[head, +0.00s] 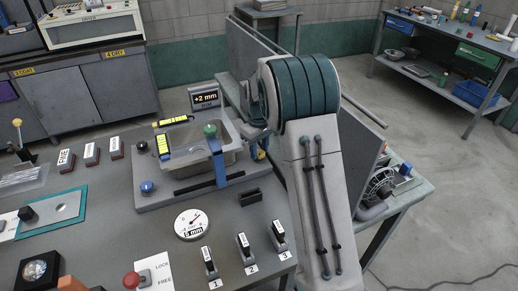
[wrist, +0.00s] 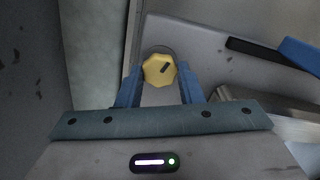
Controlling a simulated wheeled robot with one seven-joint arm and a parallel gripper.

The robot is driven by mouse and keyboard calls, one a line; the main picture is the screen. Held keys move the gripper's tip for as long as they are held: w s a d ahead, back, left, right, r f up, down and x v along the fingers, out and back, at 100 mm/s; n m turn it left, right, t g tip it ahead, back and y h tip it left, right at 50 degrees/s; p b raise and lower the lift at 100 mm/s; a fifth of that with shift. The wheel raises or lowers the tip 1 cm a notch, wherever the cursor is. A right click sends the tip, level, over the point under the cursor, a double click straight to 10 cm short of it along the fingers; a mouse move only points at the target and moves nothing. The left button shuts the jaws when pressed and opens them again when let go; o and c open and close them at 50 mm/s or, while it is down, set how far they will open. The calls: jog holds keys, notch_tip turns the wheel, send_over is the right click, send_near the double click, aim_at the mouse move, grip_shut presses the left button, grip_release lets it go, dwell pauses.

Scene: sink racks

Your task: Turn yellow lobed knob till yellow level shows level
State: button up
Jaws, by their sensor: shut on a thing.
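The yellow lobed knob (wrist: 158,70), with a dark mark on its top, sits between the two blue fingers of my gripper (wrist: 160,75) in the wrist view. My gripper is shut on it. In the head view my gripper (head: 262,147) is mostly hidden behind my arm, at the right corner of the grey sink plate (head: 170,195). Two yellow levels lie at the sink: one along the back rim (head: 173,121) and one along the left rim (head: 164,146). Their bubbles are too small to read. A display (head: 206,97) behind the sink reads +2 mm.
A black knob (head: 142,146) and a blue knob (head: 147,187) stand at the plate's left corners. A dial (head: 192,224) and several levers are in front.

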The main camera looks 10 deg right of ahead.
aim_at(260, 152)
jog(key=m, duration=0.7)
jog(key=shift+r, duration=0.1)
jog(key=m, duration=0.6)
jog(key=shift+w+m+p, duration=0.1)
jog(key=shift+m+p, duration=0.2)
jog(key=shift+p, duration=0.05)
jog(key=shift+r, duration=0.1)
jog(key=o, duration=1)
jog(key=shift+c, duration=0.2)
notch_tip(260, 152, up, 14)
